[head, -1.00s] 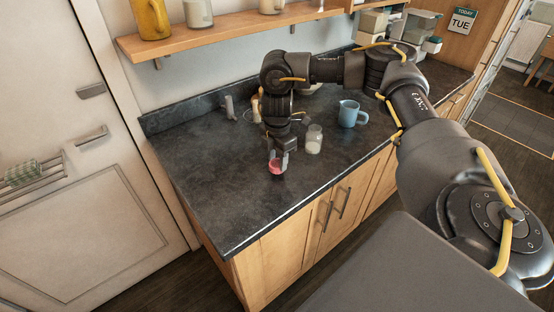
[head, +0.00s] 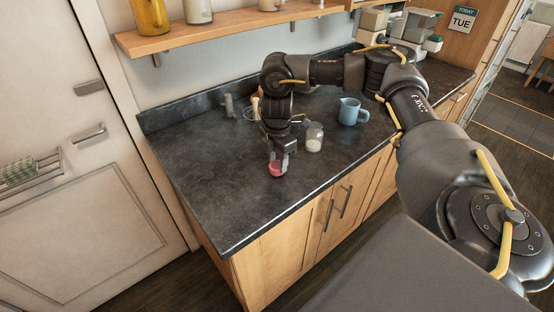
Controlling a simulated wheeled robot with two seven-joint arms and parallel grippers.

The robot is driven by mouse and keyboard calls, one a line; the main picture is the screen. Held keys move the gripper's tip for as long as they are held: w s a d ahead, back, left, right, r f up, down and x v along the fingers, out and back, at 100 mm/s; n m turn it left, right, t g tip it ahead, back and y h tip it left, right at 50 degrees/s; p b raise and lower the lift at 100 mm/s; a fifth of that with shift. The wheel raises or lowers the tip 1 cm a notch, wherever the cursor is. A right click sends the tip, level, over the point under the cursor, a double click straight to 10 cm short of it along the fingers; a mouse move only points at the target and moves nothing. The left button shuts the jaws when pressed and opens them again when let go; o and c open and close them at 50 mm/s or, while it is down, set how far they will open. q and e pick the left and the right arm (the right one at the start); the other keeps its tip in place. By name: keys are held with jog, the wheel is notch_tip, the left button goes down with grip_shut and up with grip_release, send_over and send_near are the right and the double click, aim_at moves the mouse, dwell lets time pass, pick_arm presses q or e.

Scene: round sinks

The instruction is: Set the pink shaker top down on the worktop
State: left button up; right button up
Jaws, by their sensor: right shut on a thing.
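The pink shaker top (head: 275,169) is small and round, at the lower end of my right gripper (head: 281,162) in the head view. The gripper points down over the dark worktop (head: 225,205) and is shut on the shaker top. The shaker top is at or very near the worktop surface; I cannot tell whether it touches. The fingers hide part of it. My left gripper is not in view.
A clear jar with pale contents (head: 314,137) stands just right of the gripper. A blue jug (head: 350,112) stands further right. The worktop's left and front areas are clear. A wooden shelf (head: 230,31) runs above the back.

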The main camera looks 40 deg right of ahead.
jog(key=shift+f, duration=0.3)
jog(key=o, duration=1.4)
jog(key=shift+c, duration=0.2)
jog(key=shift+r, duration=0.2)
notch_tip(320, 180, up, 11)
jog(key=shift+f+p, duration=0.2)
jog(key=shift+p, duration=0.2)
